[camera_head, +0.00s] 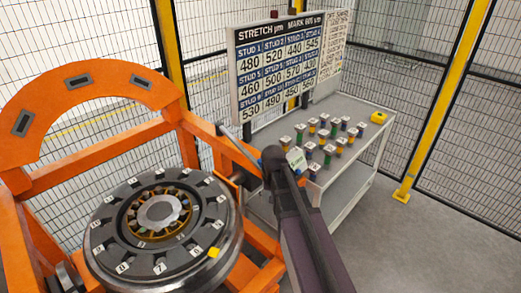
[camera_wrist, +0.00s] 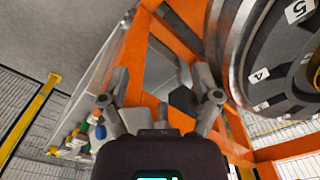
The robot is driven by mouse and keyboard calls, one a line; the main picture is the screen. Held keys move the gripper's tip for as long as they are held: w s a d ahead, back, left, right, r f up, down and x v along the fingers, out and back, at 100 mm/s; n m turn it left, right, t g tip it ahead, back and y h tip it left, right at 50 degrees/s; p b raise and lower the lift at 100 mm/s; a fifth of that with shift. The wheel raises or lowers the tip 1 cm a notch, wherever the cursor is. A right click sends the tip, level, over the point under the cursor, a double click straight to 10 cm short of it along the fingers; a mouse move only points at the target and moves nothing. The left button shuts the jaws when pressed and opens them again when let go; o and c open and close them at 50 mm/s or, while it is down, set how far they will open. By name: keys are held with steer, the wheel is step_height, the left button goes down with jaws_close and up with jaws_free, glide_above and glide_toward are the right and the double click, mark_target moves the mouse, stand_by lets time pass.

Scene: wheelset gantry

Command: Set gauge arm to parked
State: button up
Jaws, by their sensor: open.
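A slim grey bar (camera_head: 238,146), which may be the gauge arm, slants along the orange frame right of the wheel; I cannot be sure it is the gauge arm, nor tell its setting. In the wrist view my gripper (camera_wrist: 162,80) has its two grey fingers spread apart with nothing held. A dark block (camera_wrist: 183,98) shows between and beyond the fingers, close to the right finger; I cannot tell whether they touch. In the head view my arm reaches up to the right side of the frame and hides part of that area.
The wheel (camera_head: 105,226) with numbered studs lies in the orange frame (camera_head: 95,152). A white cart (camera_head: 350,192) with several coloured studs and a yellow block (camera_head: 378,117) stands at the right. A stretch board (camera_head: 280,62) stands behind. Mesh fencing surrounds the area; right floor is clear.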

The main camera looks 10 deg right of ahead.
steer(key=w+r+m+p, duration=0.3)
steer(key=w+r+p, duration=1.2)
steer(key=w, duration=0.3)
steer(key=shift+w+r, duration=0.35)
steer(key=shift+r, duration=0.5)
steer(key=shift+f, duration=0.15)
step_height(320, 180, down, 14)
steer(key=b, duration=1.3)
steer(key=shift+r+b, duration=0.25)
steer(key=shift+b, duration=0.1)
jaws_close()
